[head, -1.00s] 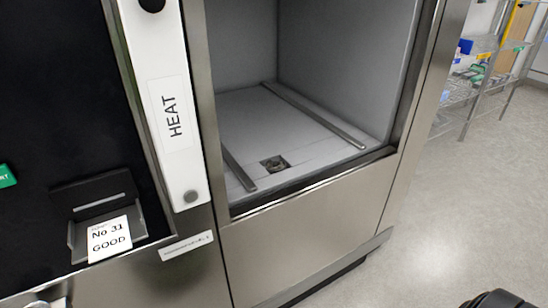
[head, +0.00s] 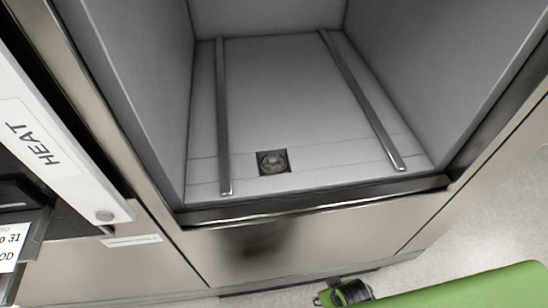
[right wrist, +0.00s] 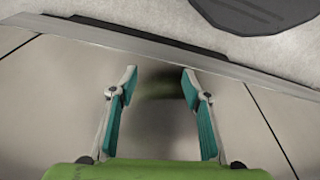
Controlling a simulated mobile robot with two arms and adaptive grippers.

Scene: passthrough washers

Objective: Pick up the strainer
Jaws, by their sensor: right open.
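The strainer (head: 272,161) is a small round metallic piece in a dark square recess in the chamber floor, near the front edge between two rails. It is small and its details are hard to make out. In the right wrist view my right gripper (right wrist: 159,78) is open and empty, its teal-padded fingers apart, with the washer's metal front panel behind them. The strainer does not show in that view. In the head view only part of my green right arm shows at the bottom right, below the chamber opening. My left gripper is not in view.
The washer chamber is open and otherwise empty. Its floor carries a left rail (head: 223,120) and a right rail (head: 362,100). A raised front sill (head: 320,203) and side walls bound the opening. A white HEAT panel (head: 50,150) stands at the left.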

